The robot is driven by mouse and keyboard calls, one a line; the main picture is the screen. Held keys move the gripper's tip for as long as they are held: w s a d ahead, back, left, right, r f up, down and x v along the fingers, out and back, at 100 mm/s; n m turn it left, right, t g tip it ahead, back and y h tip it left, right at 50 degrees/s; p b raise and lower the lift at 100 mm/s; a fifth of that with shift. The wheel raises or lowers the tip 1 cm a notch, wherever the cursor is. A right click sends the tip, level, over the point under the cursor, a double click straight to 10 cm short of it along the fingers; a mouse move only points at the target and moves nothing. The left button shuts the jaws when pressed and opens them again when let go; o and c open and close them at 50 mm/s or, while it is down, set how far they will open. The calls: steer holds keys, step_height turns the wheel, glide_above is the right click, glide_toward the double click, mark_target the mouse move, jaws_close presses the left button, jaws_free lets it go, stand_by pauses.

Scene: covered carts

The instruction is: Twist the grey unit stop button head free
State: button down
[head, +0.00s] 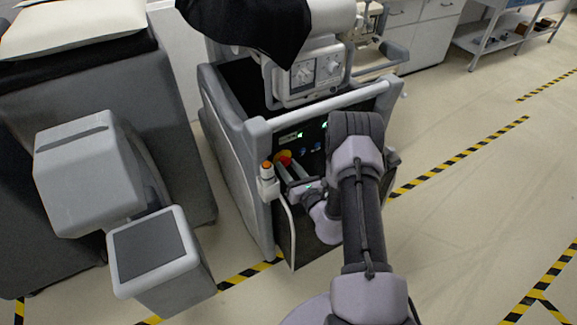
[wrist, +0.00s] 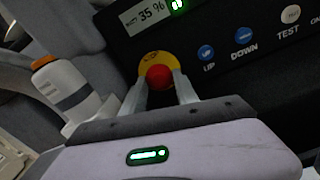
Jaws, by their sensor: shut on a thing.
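The grey unit (head: 222,115) stands ahead of me with a dark control panel on its near face. Its stop button head (wrist: 158,77) is red and round, on a yellow disc (wrist: 152,59). In the head view the red head (head: 284,155) shows at the panel's left part, just beyond my fingertips. My gripper (wrist: 160,84) is shut on the stop button head, with one pale finger on each side of it. The head sits at the yellow disc; I cannot tell whether there is a gap behind it.
UP (wrist: 206,53), DOWN (wrist: 243,35) and TEST (wrist: 290,14) buttons lie right. A grey screen unit (head: 155,245) stands left. Floor at right is clear.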

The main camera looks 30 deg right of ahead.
steer(key=shift+m, duration=0.6)
steer(key=c, duration=0.9)
jaws_free()
steer(key=s+p, duration=0.1)
steer(key=s, duration=0.4)
steer(key=s+p, duration=0.1)
steer(key=s, duration=0.5)
steer(key=s+p, duration=0.1)
steer(key=s, duration=0.5)
steer(key=shift+s+d+p, duration=0.2)
steer(key=shift+d+p, duration=0.05)
steer(key=shift+p, duration=0.05)
